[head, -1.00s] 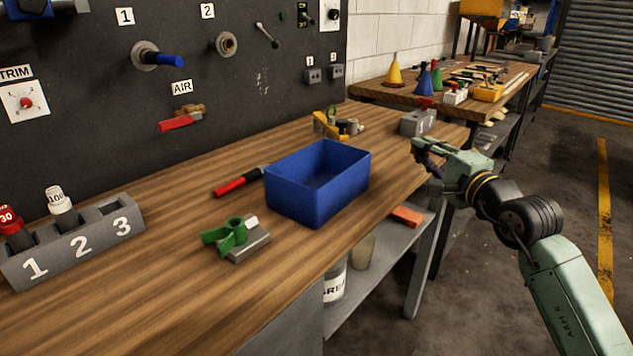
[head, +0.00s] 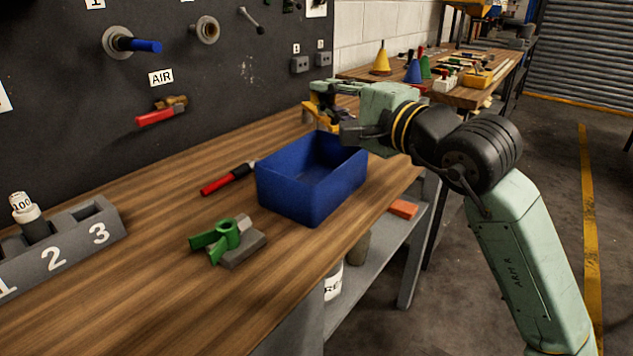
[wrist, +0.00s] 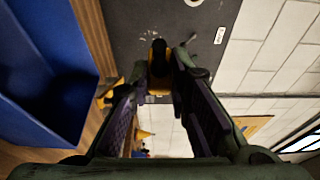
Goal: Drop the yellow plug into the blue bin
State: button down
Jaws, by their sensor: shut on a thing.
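The blue bin (head: 300,197) stands upright on the wooden bench, and its visible inside looks empty. It also fills the left of the wrist view (wrist: 35,90). My gripper (head: 325,97) is raised above the bench near the bin's far side in the head view. In the wrist view my gripper (wrist: 160,68) is shut on a small dark-topped thing with yellow on it, the yellow plug (wrist: 158,72). The bin lies to the left of the fingers there, not directly between them. The plug is hard to make out in the head view, hidden by the fingers.
A yellow bracket (head: 312,115) stands behind my gripper. A red-handled tool (head: 228,179) and a green clamp-like part (head: 228,238) lie left of the bin. A numbered grey rack (head: 70,242) is at the front left. The panel (head: 235,75) rises behind the bench.

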notch_tip(320, 180, down, 4)
jog(key=shift+r+b, duration=0.2)
jog(key=shift+b, duration=0.4)
jog(key=c, duration=1.4)
grip_release()
jog(key=v, duration=1.2)
